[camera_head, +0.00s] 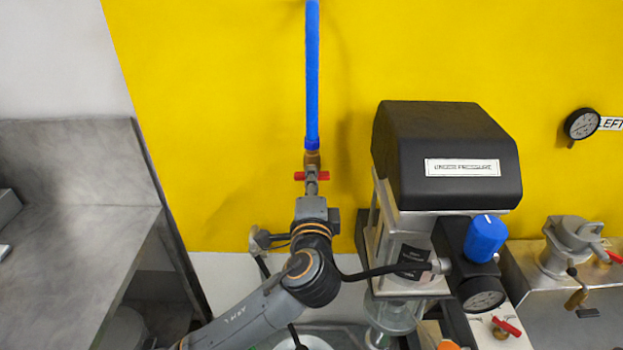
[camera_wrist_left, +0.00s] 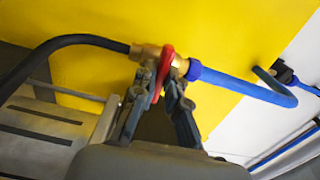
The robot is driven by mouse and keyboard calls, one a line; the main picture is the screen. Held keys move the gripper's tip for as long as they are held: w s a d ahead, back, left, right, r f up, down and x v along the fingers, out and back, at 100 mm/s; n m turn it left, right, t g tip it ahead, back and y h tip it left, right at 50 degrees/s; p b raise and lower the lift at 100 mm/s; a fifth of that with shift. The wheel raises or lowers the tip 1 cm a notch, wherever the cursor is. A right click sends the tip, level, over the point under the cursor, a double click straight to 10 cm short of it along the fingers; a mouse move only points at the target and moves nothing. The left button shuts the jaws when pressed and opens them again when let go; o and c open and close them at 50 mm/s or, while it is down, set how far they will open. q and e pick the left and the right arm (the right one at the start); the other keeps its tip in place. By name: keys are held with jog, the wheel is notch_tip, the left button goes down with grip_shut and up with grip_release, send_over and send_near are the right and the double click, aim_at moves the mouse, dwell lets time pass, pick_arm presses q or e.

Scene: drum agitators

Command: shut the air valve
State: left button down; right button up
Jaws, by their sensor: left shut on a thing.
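The air valve is a brass fitting (camera_head: 312,158) at the lower end of a vertical blue hose (camera_head: 312,75) in front of the yellow wall. Its red handle (camera_head: 300,176) lies crosswise to the hose in the head view. My left gripper (camera_head: 311,187) reaches it from below. In the left wrist view, my left gripper (camera_wrist_left: 162,78) has its two fingers closed around the red handle (camera_wrist_left: 167,60), next to the brass body (camera_wrist_left: 147,52). The fingers hide part of the handle. My right gripper is in neither view.
A black-topped unit (camera_head: 445,140) with a blue knob (camera_head: 486,238) and a gauge (camera_head: 482,295) stands just right of my left arm. A black hose (camera_wrist_left: 70,42) runs from the brass fitting. A grey metal bench (camera_head: 75,235) is at the left.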

pick_arm(q)
jog(key=shift+m, duration=0.3)
jog(key=c, duration=1.4)
grip_release()
jog(key=s, duration=1.2)
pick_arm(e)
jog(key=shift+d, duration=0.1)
